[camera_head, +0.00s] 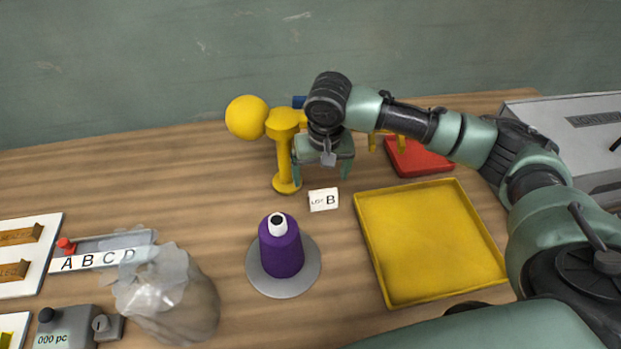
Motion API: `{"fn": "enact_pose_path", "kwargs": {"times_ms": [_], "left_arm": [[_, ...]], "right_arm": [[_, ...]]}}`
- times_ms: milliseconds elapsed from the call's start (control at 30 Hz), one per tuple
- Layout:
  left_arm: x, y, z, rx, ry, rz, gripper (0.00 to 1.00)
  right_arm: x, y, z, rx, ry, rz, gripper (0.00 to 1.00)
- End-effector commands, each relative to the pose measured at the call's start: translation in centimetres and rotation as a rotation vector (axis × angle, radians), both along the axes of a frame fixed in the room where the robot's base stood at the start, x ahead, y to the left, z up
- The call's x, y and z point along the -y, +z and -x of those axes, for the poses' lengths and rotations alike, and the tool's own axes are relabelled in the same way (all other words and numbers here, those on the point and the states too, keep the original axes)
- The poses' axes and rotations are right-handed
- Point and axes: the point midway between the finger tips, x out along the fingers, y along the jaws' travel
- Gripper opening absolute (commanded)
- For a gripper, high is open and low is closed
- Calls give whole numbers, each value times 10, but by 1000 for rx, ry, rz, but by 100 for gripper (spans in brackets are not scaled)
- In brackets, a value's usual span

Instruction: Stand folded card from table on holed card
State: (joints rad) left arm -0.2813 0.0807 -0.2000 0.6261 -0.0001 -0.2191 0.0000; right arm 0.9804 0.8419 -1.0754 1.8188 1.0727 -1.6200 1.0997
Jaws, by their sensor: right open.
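The folded card (323,199), white and marked "LOT B", stands on the wooden table between the yellow stand and the yellow tray. My right gripper (323,174) is open, pointing down just behind the folded card in the picture. Its two green fingers are spread apart with nothing seen between them. Whether it touches the card I cannot tell. I cannot make out a holed card for certain in this view. My left gripper is not in view.
A purple thread cone (281,248) stands on a grey disc (301,281) in front of the card. A yellow stand (284,160) with a ball is close left of my gripper. The yellow tray (430,240) is empty. A crumpled clear bag (168,295) lies left.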

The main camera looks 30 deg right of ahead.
Motion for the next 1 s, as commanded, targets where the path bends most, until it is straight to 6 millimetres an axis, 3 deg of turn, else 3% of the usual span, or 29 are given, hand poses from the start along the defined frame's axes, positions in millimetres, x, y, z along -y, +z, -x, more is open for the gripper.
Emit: {"fn": "enact_pose_path", "kwargs": {"times_ms": [133, 300, 433, 633, 800, 933, 1000], "left_arm": [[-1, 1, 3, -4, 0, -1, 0], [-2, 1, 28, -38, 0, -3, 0], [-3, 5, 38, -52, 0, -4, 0], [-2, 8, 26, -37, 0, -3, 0], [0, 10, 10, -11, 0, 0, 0], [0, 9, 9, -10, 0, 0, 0], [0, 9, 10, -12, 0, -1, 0]], "right_arm": [[2, -8, 1, -6, -3, 4, 89], [3, -27, -1, -7, -2, 2, 89], [6, -43, -2, -6, -2, 4, 89], [8, -72, -4, -5, -2, 3, 89], [8, -78, -5, -3, -1, 3, 89], [8, -78, -5, -3, 0, 2, 89], [8, -77, -5, -3, 0, 2, 72]]}}
